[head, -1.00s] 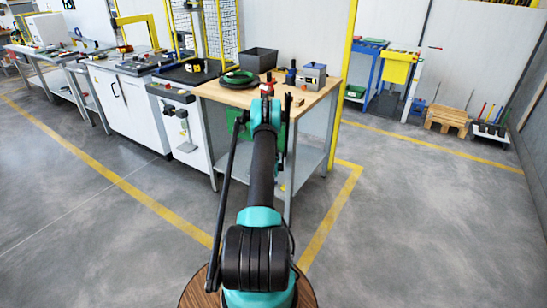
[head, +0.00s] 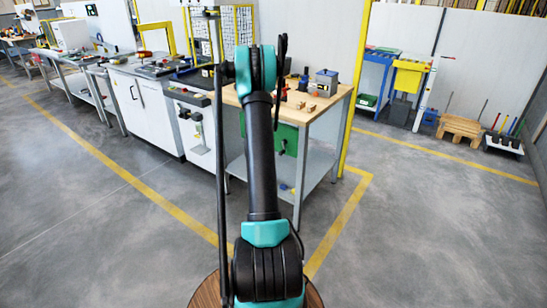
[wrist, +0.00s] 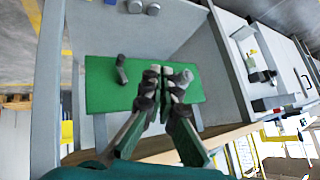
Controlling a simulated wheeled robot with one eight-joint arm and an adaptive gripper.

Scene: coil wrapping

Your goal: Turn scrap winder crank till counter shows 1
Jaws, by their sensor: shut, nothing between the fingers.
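A green panel (head: 285,138) hangs on the front of the wood-topped bench (head: 325,104), below the top. It also fills the middle of the wrist view (wrist: 105,90). A dark grey crank-like handle (wrist: 121,70) sticks out of it on the left, and a grey cylinder (wrist: 182,79) shows right of the middle. I cannot tell which part is the winder crank. My gripper (wrist: 164,72) is shut and empty, in front of the panel between these two parts; contact cannot be told. In the head view my arm hides the gripper. No counter reading is legible.
Small wooden blocks (head: 308,107) and a grey-blue box (head: 326,82) stand on the bench top. A white cabinet (head: 147,105) adjoins on the left. The floor right of the bench is clear.

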